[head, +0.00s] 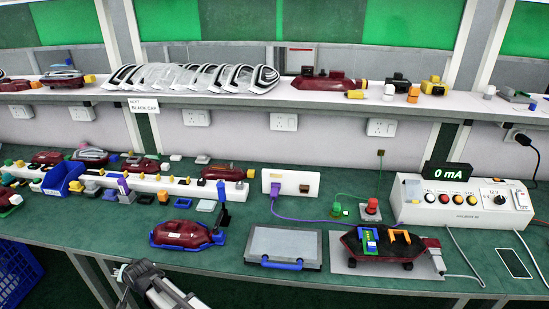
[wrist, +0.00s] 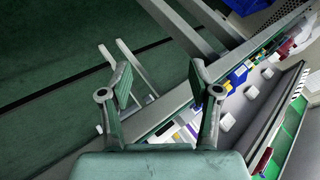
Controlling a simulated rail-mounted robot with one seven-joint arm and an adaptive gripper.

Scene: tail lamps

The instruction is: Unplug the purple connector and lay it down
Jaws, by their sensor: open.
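The purple connector (head: 274,190) is plugged into the left part of a white socket box (head: 305,178) at the middle of the green bench. A thin purple cable (head: 305,219) runs from it to the right along the bench top. My gripper (wrist: 158,85) is open and empty in the wrist view, with its two fingers wide apart. Behind the fingers are green floor and the bench frame, with the bench side at right. The gripper is well apart from the connector, which I cannot make out in the wrist view.
A grey flat case (head: 284,243) with a blue handle lies in front of the socket box. A red lamp on a blue holder (head: 186,234) is left of it. A red push button (head: 371,206) and a meter box (head: 462,203) stand right. A shelf (head: 330,102) overhangs the back.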

